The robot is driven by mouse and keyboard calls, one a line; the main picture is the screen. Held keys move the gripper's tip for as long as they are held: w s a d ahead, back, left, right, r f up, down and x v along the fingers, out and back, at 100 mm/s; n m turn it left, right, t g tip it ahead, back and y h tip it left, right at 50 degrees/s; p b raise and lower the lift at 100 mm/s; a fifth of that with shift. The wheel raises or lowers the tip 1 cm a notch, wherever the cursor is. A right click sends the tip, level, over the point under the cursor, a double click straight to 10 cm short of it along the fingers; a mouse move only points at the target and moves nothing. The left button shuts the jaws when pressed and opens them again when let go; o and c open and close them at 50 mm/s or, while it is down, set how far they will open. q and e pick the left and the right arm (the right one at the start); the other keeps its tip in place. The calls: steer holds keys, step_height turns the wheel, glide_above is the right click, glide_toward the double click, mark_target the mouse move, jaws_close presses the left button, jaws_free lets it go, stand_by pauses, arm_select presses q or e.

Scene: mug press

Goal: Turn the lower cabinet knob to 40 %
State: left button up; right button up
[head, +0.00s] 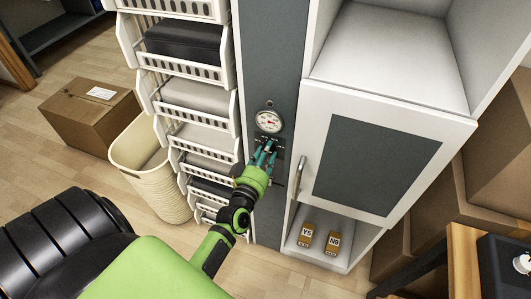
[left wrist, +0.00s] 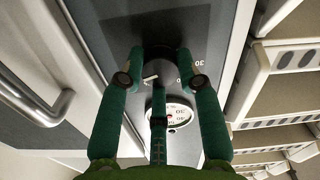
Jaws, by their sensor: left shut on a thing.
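The dark round knob (left wrist: 158,68) sits on the grey cabinet panel, between the fingertips of my left gripper in the left wrist view. A small pale pointer mark shows on it, with scale numbers printed around it. My left gripper (head: 267,148) is shut on the knob, just below the white round gauge (head: 268,121) in the head view. The gauge also shows in the left wrist view (left wrist: 178,113), partly covered by a finger. In the head view the fingers hide most of the knob. My right gripper is not in view.
The cabinet door with a curved metal handle (head: 299,178) is right of the panel. White drawer baskets (head: 187,95) stand close on the left. A cream bin (head: 150,165) and a cardboard box (head: 92,110) stand on the floor.

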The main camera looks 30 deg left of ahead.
arm_select(q)
steer(key=shift+r, duration=0.2)
steer(key=n, duration=0.9)
steer(key=n+b, duration=0.1)
steer(key=n, duration=0.9)
steer(key=shift+a+n, duration=0.2)
steer(key=shift+n, duration=0.1)
steer(key=shift+b, duration=0.3)
steer(key=shift+f, duration=0.1)
steer(key=o, duration=1.1)
steer(key=shift+o, duration=0.2)
steer(key=shift+f, duration=0.1)
steer(key=shift+d, duration=0.1)
